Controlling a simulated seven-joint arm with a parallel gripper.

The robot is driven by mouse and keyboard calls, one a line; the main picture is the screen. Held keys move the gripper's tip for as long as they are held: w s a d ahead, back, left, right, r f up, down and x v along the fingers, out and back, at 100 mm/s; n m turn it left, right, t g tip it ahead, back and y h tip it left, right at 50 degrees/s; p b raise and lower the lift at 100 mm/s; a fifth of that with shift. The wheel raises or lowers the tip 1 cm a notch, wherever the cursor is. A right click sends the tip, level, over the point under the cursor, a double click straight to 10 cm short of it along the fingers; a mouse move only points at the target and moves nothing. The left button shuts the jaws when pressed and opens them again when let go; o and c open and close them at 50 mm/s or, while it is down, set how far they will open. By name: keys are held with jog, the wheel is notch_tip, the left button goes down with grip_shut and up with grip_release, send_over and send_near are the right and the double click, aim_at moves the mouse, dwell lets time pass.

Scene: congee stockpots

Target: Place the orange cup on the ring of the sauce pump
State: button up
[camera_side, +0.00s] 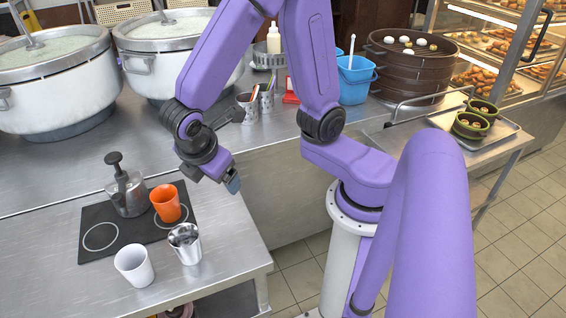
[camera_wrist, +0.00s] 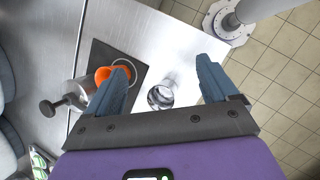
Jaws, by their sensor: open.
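The orange cup (camera_side: 165,204) stands upright on a black mat (camera_side: 128,238), at a white ring (camera_side: 187,212) that it partly covers. It also shows in the wrist view (camera_wrist: 103,74), partly behind a finger. Any ring under the pump is hidden. Another white ring (camera_side: 100,237) lies empty, front left. My gripper (camera_side: 232,183) is open and empty, above the counter's right side, right of the orange cup and apart from it.
A shiny metal cup (camera_side: 186,244) and a white cup (camera_side: 134,266) stand in front of the mat. In the wrist view, the metal cup (camera_wrist: 161,96) shows between my fingers. Large pots (camera_side: 60,80) stand behind. The counter right of the mat is clear.

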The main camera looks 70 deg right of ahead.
jog(key=s+d+r+m+y, duration=0.1)
jog(key=s+d+y, duration=0.1)
jog(key=s, duration=0.4)
jog(key=s+d+r+m+g+y, duration=0.1)
jog(key=s+d+r+y, duration=0.1)
jog(key=s, duration=0.5)
jog(key=shift+m+y, duration=0.4)
jog(key=shift+y, duration=0.3)
